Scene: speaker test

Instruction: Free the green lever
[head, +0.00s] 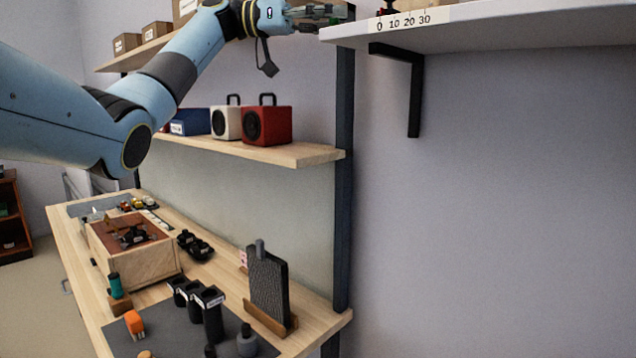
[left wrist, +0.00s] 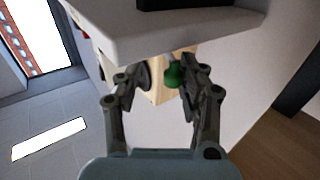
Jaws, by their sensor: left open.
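A rounded green knob (left wrist: 174,75), which looks like the end of the green lever, shows in the left wrist view beside a pale wooden piece (left wrist: 158,88). My left gripper (left wrist: 163,82) is open, with its two dark fingers on either side of the knob. The knob is closer to the right finger; I cannot tell whether they touch. In the head view my left gripper (head: 318,15) is at the left end of the white shelf (head: 480,35), near the top edge, and the lever is not clear there. My right gripper is in neither view.
The white shelf carries a scale strip (head: 403,20) and has a black bracket (head: 413,85) below. A dark upright post (head: 344,180) stands behind the gripper. Lower shelves hold a red speaker (head: 267,122) and a cream speaker (head: 226,122). The workbench (head: 312,325) below is crowded.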

